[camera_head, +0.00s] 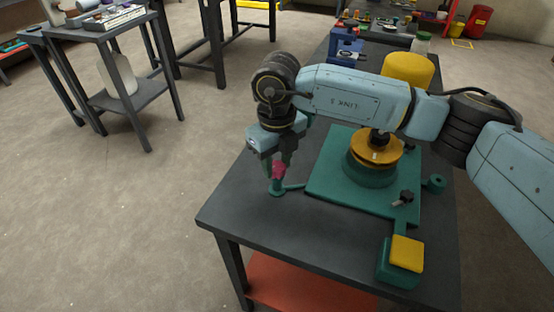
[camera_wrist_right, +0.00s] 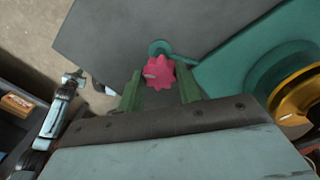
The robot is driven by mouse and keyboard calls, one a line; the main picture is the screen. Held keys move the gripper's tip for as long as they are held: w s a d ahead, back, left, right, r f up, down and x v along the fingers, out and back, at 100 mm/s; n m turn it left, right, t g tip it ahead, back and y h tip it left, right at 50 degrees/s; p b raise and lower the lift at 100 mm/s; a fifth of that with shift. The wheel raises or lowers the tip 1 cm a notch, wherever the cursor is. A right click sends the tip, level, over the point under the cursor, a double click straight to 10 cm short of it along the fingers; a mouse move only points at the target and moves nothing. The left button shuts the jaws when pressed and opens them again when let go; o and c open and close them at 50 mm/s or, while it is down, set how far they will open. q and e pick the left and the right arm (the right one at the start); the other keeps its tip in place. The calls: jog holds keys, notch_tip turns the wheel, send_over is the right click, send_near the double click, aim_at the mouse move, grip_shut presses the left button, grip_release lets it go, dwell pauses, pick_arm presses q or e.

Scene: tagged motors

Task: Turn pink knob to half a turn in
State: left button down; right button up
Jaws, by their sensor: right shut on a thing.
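The pink knob (camera_head: 278,171) stands on a small green round base (camera_head: 278,190), joined by a green arm to the green plate (camera_head: 325,190) on the dark table. My right gripper (camera_head: 277,164) points down over it, shut on the knob. In the right wrist view, the lobed pink knob (camera_wrist_right: 159,73) lies between the two green fingers of my right gripper (camera_wrist_right: 159,86). A pale mark on the knob points left in that view. What looks like my left arm shows small at the left of the wrist view, its jaws unreadable.
A motor with a yellow disc (camera_head: 375,150) stands on the plate beside the knob. A black knob (camera_head: 405,197) and a yellow-topped green box (camera_head: 406,253) are nearer the front. The dark table (camera_head: 240,205) is bare left of the knob.

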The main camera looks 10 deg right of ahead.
aim_at(277, 165)
jog(key=m, duration=0.5)
jog(key=shift+r+p, duration=0.15)
jog(key=shift+p, duration=0.25)
jog(key=shift+m, duration=1.1)
pick_arm(q)
jog(key=shift+s+a+f, duration=0.15)
jog(key=shift+s, duration=0.8)
jog(key=shift+s+a+f, duration=0.15)
jog(key=shift+s, duration=0.75)
pick_arm(e)
jog(key=shift+m, duration=0.3)
pick_arm(q)
jog(key=shift+s, duration=0.15)
pick_arm(e)
jog(key=o, duration=1)
jog(key=shift+r, duration=0.1)
notch_tip(277, 165, up, 4)
jog(key=shift+r+p, duration=0.2)
jog(key=shift+p, duration=0.35)
pick_arm(q)
jog(key=shift+s+d+r+p, duration=0.1)
jog(key=shift+s+r+p, duration=0.15)
jog(key=shift+s, duration=0.25)
jog(key=shift+s+d+r+p, duration=0.1)
jog(key=shift+s+r+p, duration=0.1)
jog(key=shift+s, duration=0.25)
pick_arm(e)
notch_tip(277, 165, up, 9)
jog(key=shift+f, duration=0.2)
